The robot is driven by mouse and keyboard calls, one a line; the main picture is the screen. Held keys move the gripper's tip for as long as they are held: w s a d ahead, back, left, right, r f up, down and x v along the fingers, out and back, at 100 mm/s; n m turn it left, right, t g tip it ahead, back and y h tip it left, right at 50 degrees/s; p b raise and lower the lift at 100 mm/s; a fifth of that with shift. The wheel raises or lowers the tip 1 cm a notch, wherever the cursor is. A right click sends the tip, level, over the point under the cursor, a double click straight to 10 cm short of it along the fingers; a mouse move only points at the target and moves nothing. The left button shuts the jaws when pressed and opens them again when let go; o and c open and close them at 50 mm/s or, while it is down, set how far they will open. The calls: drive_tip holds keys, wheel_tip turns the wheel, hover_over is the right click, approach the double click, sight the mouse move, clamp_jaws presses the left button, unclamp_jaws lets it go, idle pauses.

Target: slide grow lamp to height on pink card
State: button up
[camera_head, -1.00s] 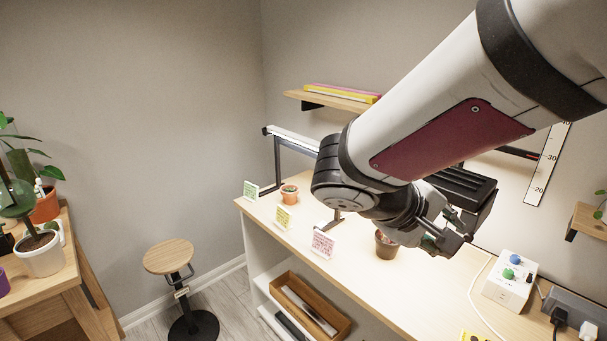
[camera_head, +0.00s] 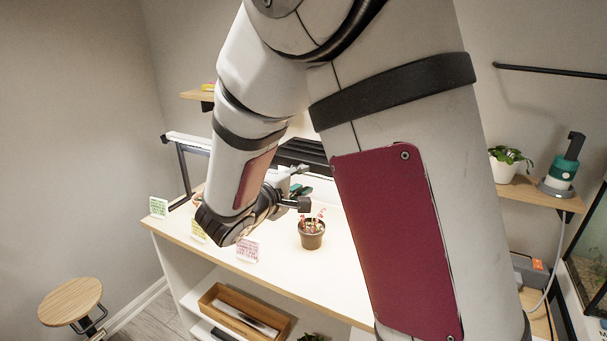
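The pink card (camera_head: 248,251) stands at the front edge of the lit white bench top, its print too small to read. A dark slatted fixture (camera_head: 304,152), which looks like the grow lamp's head, is over the back of the bench, partly hidden by my arm. My gripper (camera_head: 303,188) is in front of and below that fixture, above the bench and behind the pink card. Its fingers are small and partly hidden, so I cannot tell whether they touch anything. A height scale is not visible.
A small brown pot (camera_head: 312,234) stands on the bench below my gripper. A green card (camera_head: 158,208) and a yellow card (camera_head: 198,232) stand left of the pink one. A white bar on a black frame (camera_head: 183,165) is at the left end. A wooden stool (camera_head: 70,301) stands at lower left.

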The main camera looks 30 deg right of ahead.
sight(311, 175)
drive_tip(key=shift+x, duration=3.05)
drive_tip(key=shift+s, duration=0.1)
clamp_jaws()
drive_tip(key=shift+r, duration=0.1)
